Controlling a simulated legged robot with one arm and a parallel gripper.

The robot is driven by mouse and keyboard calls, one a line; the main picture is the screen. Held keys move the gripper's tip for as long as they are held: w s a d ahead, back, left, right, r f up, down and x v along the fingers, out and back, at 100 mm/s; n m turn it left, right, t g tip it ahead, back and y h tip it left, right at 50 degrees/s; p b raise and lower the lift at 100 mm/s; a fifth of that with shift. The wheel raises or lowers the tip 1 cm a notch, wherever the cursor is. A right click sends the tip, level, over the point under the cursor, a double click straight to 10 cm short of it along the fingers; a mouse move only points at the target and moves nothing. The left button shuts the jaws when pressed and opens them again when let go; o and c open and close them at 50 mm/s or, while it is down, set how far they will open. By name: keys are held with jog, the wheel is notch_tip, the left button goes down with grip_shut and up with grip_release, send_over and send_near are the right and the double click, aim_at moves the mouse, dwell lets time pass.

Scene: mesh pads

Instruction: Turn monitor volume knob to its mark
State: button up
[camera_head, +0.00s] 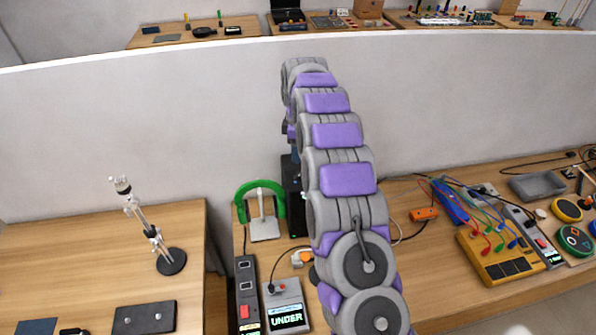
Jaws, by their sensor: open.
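A black box (290,193), which looks like the monitor speaker, stands upright at the back of the middle desk, against the white partition. My arm covers its right part. Its volume knob and mark cannot be made out from here. My arm reaches forward and bends down at its far end. My gripper (291,150) shows only as a dark sliver left of the arm, just above the black box. It is open. Its fingertips are hidden, and I cannot tell whether they touch the box.
A green headphone on a stand (262,208) is close left of the box. A small device with an "UNDER" screen (286,308) and a power strip (247,290) lie in front. A yellow patch board (500,257) with cables is at right. A jointed stand (150,232) occupies the left desk.

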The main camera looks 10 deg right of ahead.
aim_at(301, 173)
jog(key=f, duration=0.3)
jog(key=d+f, duration=0.1)
jog(key=f, duration=0.5)
jog(key=shift+s+d+p, duration=0.1)
jog(key=shift+d+p, duration=0.2)
jog(key=shift+p, duration=0.05)
jog(key=shift+a+f, duration=0.55)
jog(key=shift+f, duration=0.1)
jog(key=shift+d, duration=0.25)
jog(key=shift+c, duration=0.2)
jog(key=shift+d, duration=0.25)
jog(key=shift+c, duration=1.4)
jog(key=shift+a+r, duration=0.1)
jog(key=shift+a, duration=0.05)
jog(key=c, duration=0.7)
